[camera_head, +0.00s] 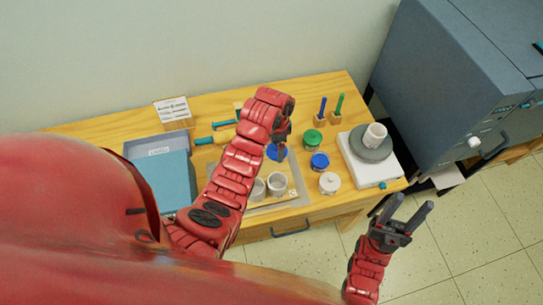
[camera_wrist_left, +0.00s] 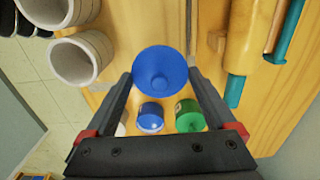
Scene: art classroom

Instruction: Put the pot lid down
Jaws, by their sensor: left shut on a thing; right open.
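The round blue pot lid (camera_head: 276,153) is above the tray area in the middle of the table. I cannot tell whether the blue pot is covered. My right gripper (camera_head: 408,212) is open and empty beyond the table's front right edge.
Two pale cups (camera_head: 277,184) stand on a grey tray (camera_head: 300,194) close to my left arm. A turntable (camera_head: 371,147) bears a white cup (camera_head: 375,135) at right. Brush holders (camera_head: 336,116) stand behind the pots. A blue-grey box (camera_head: 157,143) is at left, and a kiln (camera_head: 430,80) at right.

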